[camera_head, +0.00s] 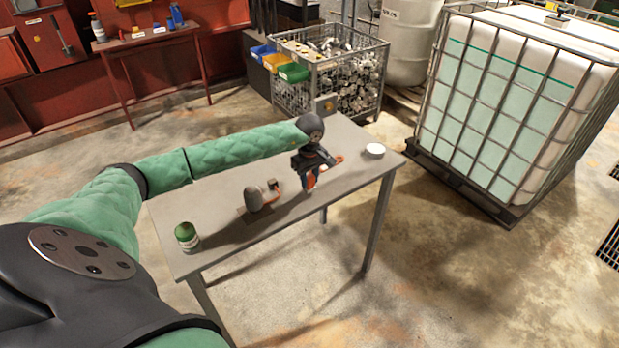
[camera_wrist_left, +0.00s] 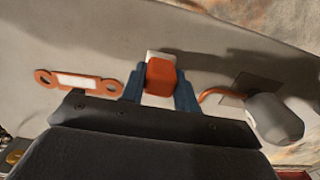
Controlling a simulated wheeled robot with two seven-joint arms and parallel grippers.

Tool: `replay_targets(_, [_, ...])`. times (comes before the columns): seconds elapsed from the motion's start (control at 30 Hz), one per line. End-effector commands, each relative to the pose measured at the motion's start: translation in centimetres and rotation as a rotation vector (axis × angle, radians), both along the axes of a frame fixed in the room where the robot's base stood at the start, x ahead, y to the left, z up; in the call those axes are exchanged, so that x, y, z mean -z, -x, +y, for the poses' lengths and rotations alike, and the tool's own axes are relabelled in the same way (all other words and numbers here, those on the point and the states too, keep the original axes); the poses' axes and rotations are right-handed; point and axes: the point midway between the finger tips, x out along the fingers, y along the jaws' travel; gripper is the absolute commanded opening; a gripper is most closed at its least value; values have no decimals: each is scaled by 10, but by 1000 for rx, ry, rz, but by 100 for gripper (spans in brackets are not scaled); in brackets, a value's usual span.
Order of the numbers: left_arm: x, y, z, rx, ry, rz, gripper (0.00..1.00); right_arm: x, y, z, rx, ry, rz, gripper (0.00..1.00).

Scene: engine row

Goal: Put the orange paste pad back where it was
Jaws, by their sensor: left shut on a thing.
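My left gripper (camera_head: 311,180) is over the grey worktable (camera_head: 220,185), near its front edge. It is shut on the orange paste pad (camera_head: 310,181). In the left wrist view, the two blue fingers (camera_wrist_left: 160,92) grip the orange paste pad (camera_wrist_left: 161,74) from both sides. A white surface (camera_wrist_left: 156,101) shows around the pad; I cannot tell whether it is part of the pad or lies under it. I cannot tell whether the pad touches the table. My right gripper is not in view.
An orange gasket-shaped part (camera_wrist_left: 78,81) lies beside the gripper. A grey rounded part (camera_head: 253,199) with an orange lead stands left of it in the head view. A green-topped can (camera_head: 187,236) and a white round dish (camera_head: 375,150) stand near the table's ends.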

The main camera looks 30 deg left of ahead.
Motion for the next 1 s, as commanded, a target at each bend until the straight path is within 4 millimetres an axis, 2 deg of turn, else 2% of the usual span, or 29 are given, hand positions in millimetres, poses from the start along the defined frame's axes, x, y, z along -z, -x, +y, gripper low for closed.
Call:
replay_targets(0.23, [11, 0, 0, -1, -1, 0, 12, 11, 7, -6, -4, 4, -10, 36])
replay_targets(0.77, [14, 0, 0, -1, -1, -1, 12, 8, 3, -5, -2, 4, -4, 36])
replay_targets(0.8, [13, 0, 0, -1, -1, -1, 38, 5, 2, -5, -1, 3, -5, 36])
replay_targets(0.87, [13, 0, 0, -1, -1, -1, 50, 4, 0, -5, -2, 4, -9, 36])
replay_targets(1.0, [13, 0, 0, 0, -1, -1, 52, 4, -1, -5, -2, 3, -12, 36])
